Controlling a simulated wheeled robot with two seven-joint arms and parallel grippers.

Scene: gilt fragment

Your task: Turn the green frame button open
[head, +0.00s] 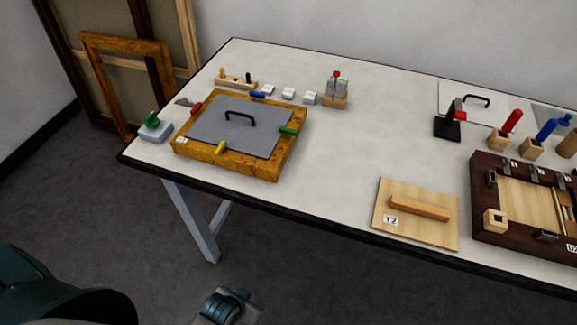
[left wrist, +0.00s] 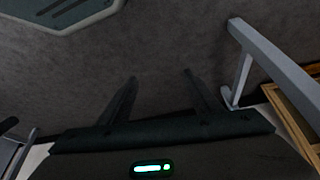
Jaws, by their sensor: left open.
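The green frame button (head: 289,130) sits on the right side of the gilt frame (head: 262,167). It appears to lie across the edge of the grey back panel (head: 215,137). The frame lies flat on the table, with a black handle on its panel. Red (head: 196,109), blue (head: 258,95) and yellow (head: 221,147) buttons sit on its other sides. My left gripper (left wrist: 160,80) is open and empty over the floor in the left wrist view. Part of it shows low in the head view (head: 228,306), in front of the table and well away from the button. My right gripper is not visible.
A green-handled tool (head: 152,122) on a grey block stands left of the frame. Small white blocks (head: 288,93) and a red-topped holder (head: 336,90) are behind it. A wooden board (head: 386,215) and dark case (head: 480,222) lie right. The table (head: 340,150) is clear right of the frame.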

